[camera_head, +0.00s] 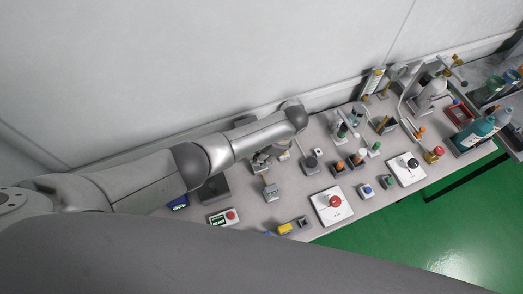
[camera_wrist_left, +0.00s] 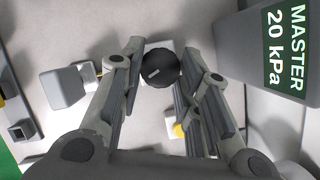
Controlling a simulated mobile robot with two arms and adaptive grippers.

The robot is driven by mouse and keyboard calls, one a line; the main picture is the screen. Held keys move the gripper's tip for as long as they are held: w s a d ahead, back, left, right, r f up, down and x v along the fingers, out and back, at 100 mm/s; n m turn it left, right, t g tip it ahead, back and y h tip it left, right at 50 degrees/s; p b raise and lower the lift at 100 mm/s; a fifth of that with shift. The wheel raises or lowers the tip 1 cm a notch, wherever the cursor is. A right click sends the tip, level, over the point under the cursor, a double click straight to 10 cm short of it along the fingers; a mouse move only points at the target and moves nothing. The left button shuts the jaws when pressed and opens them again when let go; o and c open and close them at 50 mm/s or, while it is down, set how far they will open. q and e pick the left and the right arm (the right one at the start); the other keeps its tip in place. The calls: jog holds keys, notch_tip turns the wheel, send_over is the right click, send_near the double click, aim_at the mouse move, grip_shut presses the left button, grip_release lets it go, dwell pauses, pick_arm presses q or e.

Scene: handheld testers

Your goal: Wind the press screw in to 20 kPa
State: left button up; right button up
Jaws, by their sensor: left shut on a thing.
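My left gripper (camera_wrist_left: 160,80) points down over the bench, its two fingers on either side of a dark round knob (camera_wrist_left: 161,68) with a light mark line. It is shut on this knob, which appears to be the press screw's. A grey box with a green display (camera_wrist_left: 285,45) reading "MASTER 20 kPa" stands at the right in the left wrist view. In the head view my left gripper (camera_head: 263,156) is low over the bench, partly hidden by my wrist, and the knob cannot be made out there. My right gripper is not in view.
The bench (camera_head: 275,222) holds a white plate with a red knob (camera_head: 334,202), another with a dark knob (camera_head: 409,164), a green-display box (camera_head: 224,217) and a yellow device (camera_head: 292,226). Bottles (camera_head: 472,133) and a stand crowd the right end. A wall (camera_head: 220,50) runs behind.

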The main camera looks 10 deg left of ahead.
pick_arm(q)
jog(key=shift+r+m+t+p, duration=0.15)
jog(key=shift+m+t+p, duration=0.7)
jog(key=shift+m, duration=0.75)
jog(key=o, duration=1)
jog(key=shift+s, duration=0.15)
jog(key=shift+o, duration=0.2)
jog(key=shift+d, duration=0.1)
jog(key=v, duration=1.1)
jog(key=shift+r, duration=0.35)
